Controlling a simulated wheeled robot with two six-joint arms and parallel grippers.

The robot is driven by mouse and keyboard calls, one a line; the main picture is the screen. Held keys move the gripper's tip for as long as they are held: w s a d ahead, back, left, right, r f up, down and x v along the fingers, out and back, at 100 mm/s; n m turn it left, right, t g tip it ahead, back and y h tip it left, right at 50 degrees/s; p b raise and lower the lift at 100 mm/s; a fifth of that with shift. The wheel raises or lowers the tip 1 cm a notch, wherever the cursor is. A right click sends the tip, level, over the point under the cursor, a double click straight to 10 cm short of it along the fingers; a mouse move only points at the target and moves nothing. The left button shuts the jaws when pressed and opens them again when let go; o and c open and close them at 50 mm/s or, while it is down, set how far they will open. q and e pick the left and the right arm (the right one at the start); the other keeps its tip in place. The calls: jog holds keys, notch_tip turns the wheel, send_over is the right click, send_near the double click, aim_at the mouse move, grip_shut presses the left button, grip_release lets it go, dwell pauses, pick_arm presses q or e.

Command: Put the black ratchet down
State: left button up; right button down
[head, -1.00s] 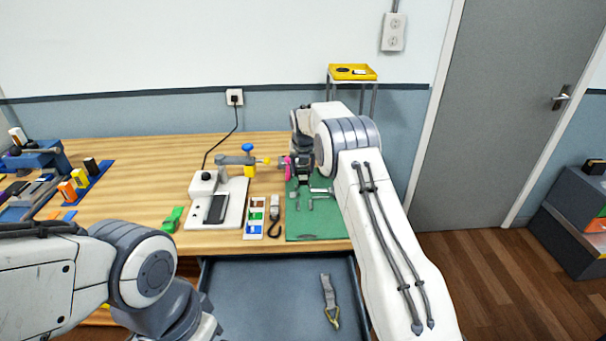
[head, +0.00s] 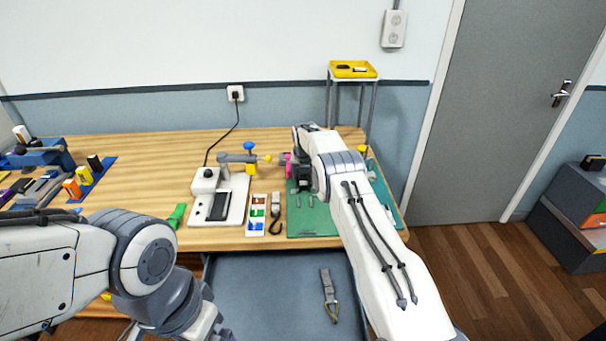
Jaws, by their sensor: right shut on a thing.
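My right gripper (head: 302,181) is a dark shape over the left part of the green mat (head: 313,228) on the wooden bench. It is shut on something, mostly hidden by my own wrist. I cannot make out a black ratchet apart from the dark gripper. A pink part (head: 287,160) shows just left of the gripper. My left gripper (head: 213,327) is only partly in view at the bottom edge, and its jaws are not clear.
Left of the mat are a grey strap with a black hook (head: 275,213), a tray with coloured compartments (head: 256,228) and a white device (head: 231,212). A clamp (head: 240,159) stands behind. An open drawer (head: 270,285) holds a strap (head: 328,290). A yellow tray (head: 353,69) stands behind the bench.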

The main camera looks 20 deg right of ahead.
jog(key=shift+c, duration=1)
grip_release()
jog(key=shift+s, duration=0.1)
jog(key=shift+s+r, duration=0.1)
jog(key=shift+r, duration=0.45)
jog(key=b+v, duration=0.2)
jog(key=v, duration=0.9)
jog(key=shift+a+f, duration=0.1)
